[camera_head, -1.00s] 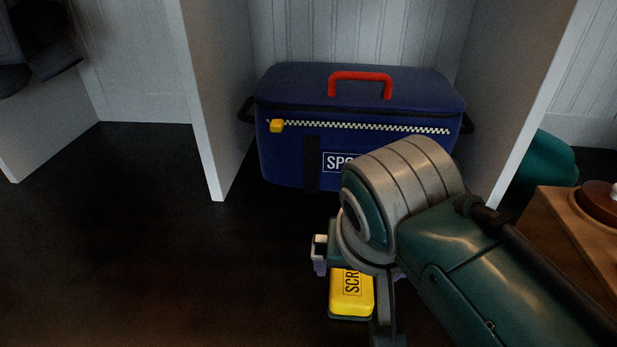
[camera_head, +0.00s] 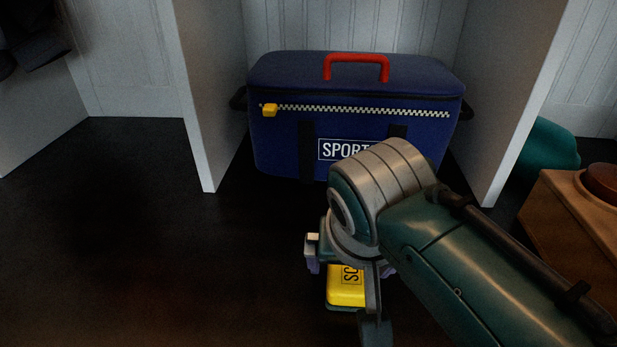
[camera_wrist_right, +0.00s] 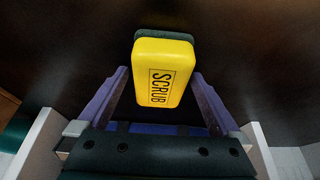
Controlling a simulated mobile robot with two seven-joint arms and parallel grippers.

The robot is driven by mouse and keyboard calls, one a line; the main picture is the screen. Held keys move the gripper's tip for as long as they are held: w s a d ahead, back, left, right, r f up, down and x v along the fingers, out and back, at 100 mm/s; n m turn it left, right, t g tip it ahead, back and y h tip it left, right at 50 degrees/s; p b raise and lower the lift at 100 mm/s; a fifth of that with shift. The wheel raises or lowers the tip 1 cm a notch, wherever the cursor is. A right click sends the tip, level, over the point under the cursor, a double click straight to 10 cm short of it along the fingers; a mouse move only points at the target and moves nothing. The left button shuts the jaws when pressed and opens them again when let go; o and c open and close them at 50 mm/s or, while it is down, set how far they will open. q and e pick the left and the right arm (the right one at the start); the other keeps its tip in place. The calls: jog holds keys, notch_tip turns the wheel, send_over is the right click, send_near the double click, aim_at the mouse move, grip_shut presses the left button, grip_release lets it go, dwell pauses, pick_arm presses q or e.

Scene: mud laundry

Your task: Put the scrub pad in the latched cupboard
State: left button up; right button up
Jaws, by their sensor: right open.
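The scrub pad (camera_head: 345,288) is a yellow block with a dark green layer and the word SCRUB. It lies on the dark floor in front of the blue bag, partly covered by my right wrist in the head view. My right gripper (camera_head: 350,268) is open, with its purple fingers above the pad. In the right wrist view the pad (camera_wrist_right: 164,75) sits between the tips of the spread fingers (camera_wrist_right: 160,84), with no clear grip on it. My left gripper is not in view. No latched cupboard can be made out.
A blue sports bag (camera_head: 280,150) with a red handle stands between two white partitions (camera_head: 210,100). A wooden box (camera_head: 570,225) with a round brown item on it and a teal object (camera_head: 550,145) are at the right. The floor at the left is clear.

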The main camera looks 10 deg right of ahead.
jog(key=c, duration=1.4)
